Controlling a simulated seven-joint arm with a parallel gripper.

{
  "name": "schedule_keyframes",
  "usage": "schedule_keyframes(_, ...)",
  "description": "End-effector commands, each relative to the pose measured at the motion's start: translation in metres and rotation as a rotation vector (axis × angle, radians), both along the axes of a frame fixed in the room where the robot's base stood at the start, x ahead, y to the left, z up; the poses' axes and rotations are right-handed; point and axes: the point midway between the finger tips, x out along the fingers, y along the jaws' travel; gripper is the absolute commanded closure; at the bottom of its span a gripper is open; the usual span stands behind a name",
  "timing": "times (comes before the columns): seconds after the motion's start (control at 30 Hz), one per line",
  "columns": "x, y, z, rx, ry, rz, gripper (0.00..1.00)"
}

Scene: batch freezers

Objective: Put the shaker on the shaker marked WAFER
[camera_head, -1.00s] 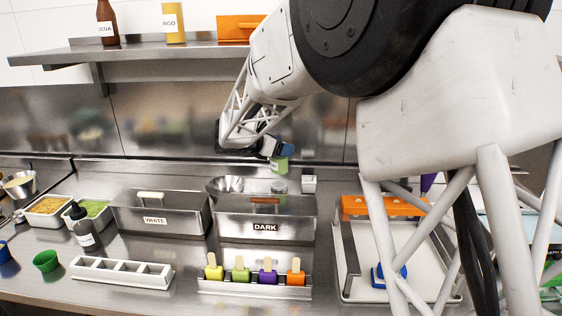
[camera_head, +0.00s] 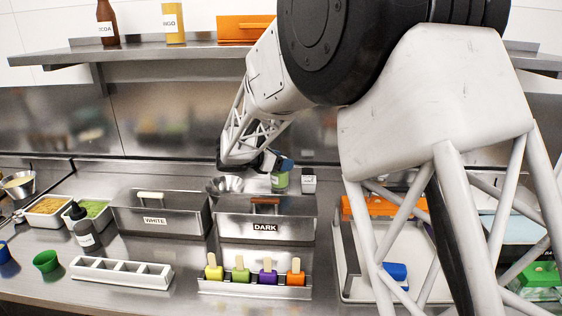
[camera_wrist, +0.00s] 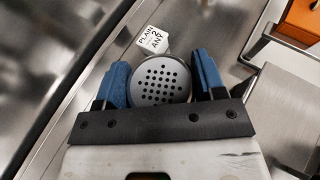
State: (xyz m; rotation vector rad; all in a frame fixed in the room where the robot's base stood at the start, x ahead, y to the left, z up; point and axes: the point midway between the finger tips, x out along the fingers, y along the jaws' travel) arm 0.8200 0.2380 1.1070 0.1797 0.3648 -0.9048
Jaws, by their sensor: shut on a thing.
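My gripper (camera_head: 280,164) is over the back of the counter, behind the DARK bin. Its blue fingers are shut on a shaker (camera_wrist: 160,78) with a round, perforated grey lid, seen from above in the wrist view. No WAFER marking is readable.
A small white block (camera_head: 309,182) stands close right of the held shaker; its top reads PLAIN 2 ANY in the wrist view (camera_wrist: 154,40). A metal bowl (camera_head: 226,185) is at left. The DARK bin (camera_head: 266,227) with its handle stands in front. The shelf (camera_head: 170,53) is above.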

Motion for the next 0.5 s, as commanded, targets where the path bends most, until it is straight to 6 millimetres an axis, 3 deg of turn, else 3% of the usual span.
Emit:
schedule_keyframes(0.1, 0.0, 0.0, -0.0026, 0.0, 0.0, 0.0, 0.63)
schedule_keyframes(0.13, 0.0, 0.0, -0.0027, 0.0, 0.0, 0.0, 0.33)
schedule_keyframes(0.27, 0.0, 0.0, -0.0025, 0.0, 0.0, 0.0, 0.14)
schedule_keyframes(0.5, 0.0, 0.0, -0.0024, 0.0, 0.0, 0.0, 0.11)
